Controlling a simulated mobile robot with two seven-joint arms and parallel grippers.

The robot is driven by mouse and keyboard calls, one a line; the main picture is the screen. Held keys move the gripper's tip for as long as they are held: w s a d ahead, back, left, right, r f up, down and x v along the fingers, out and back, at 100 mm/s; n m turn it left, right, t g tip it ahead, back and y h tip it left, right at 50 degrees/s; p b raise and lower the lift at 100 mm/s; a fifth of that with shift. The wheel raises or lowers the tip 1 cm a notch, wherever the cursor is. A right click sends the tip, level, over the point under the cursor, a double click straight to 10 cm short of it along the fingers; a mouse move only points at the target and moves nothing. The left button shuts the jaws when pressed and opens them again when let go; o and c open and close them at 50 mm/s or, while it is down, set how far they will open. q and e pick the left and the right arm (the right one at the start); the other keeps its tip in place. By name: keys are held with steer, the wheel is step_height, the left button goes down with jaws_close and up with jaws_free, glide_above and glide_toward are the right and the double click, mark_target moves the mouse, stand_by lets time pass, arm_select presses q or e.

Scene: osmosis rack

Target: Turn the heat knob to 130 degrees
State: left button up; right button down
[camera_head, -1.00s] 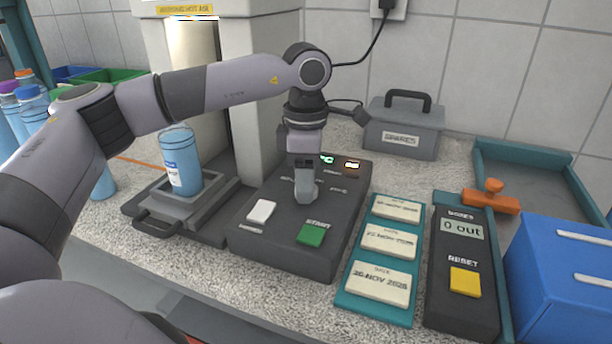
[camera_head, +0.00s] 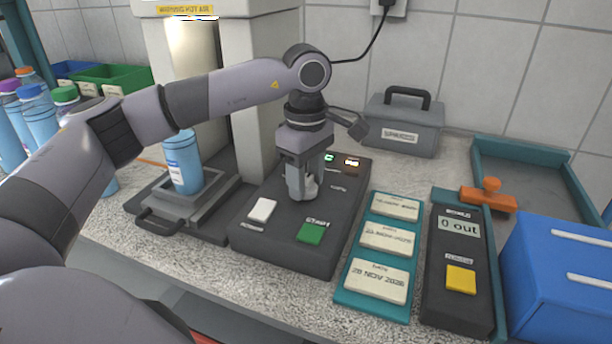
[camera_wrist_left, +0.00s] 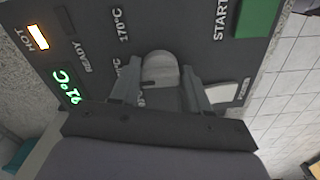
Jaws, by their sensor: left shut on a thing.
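The heat knob (camera_wrist_left: 160,70) is a grey, round-ended knob on the dark control panel (camera_head: 278,242). My left gripper (camera_head: 303,192) points down over the panel, shut on the knob. In the left wrist view its two fingers (camera_wrist_left: 163,92) lie on either side of the knob. A 170°C mark (camera_wrist_left: 122,25) is readable; other degree marks are partly hidden by the gripper. The green display (camera_wrist_left: 63,87) seems to read 91°C, and the HOT lamp (camera_wrist_left: 38,37) glows orange. My right gripper is not in view.
A white switch (camera_head: 262,210) and green START button (camera_head: 310,232) lie in front of the gripper. A blue bottle (camera_head: 184,165) stands left on a tray. Date blocks (camera_head: 379,280) and a counter box (camera_head: 459,255) lie right. A grey case (camera_head: 404,120) stands behind.

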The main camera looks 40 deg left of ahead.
mark_target(306, 179)
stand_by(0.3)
arm_select(q)
steer(key=o, duration=1)
steer(key=shift+o, duration=0.2)
step_height(306, 179, up, 6)
steer(key=shift+r, duration=0.65)
